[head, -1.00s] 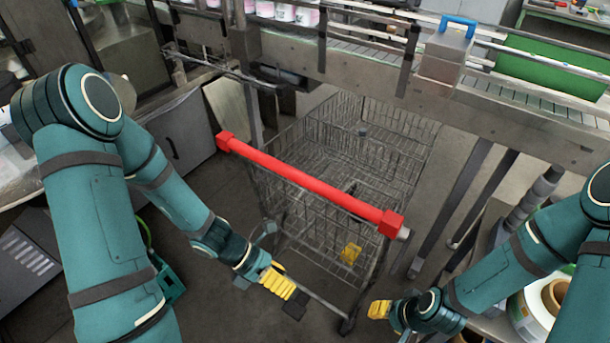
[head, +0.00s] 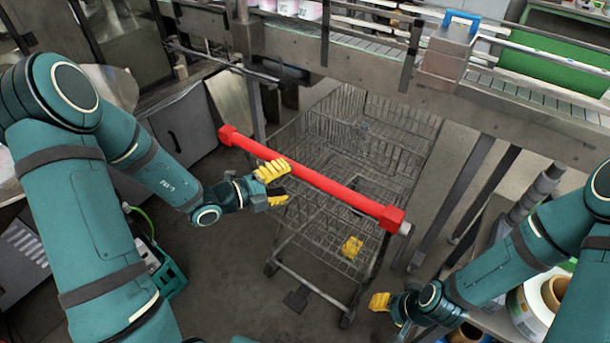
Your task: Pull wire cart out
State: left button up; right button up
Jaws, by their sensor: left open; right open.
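The wire cart (head: 385,150) stands partly under the conveyor frame, with its red handle bar (head: 335,187) on the near side. My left gripper (head: 277,184) is open at the left half of the red handle, with yellow fingers by the bar. The upper finger overlaps the bar in the picture; I cannot tell whether it touches. My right gripper (head: 381,301) is at the lower right, below the handle's right end and apart from the cart; its fingers are partly hidden.
The conveyor (head: 480,95) crosses above the cart's far end. Its metal legs (head: 465,195) stand right of the cart. A grey cabinet (head: 185,125) is at left, and a green crate (head: 168,280) lies near my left arm. Floor in front of the cart is mostly clear.

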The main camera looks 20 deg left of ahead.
aim_at(300, 176)
pick_arm(q)
jog(key=x, duration=0.6)
jog(key=shift+d+b, duration=0.1)
jog(key=shift+b, duration=0.25)
grip_shut()
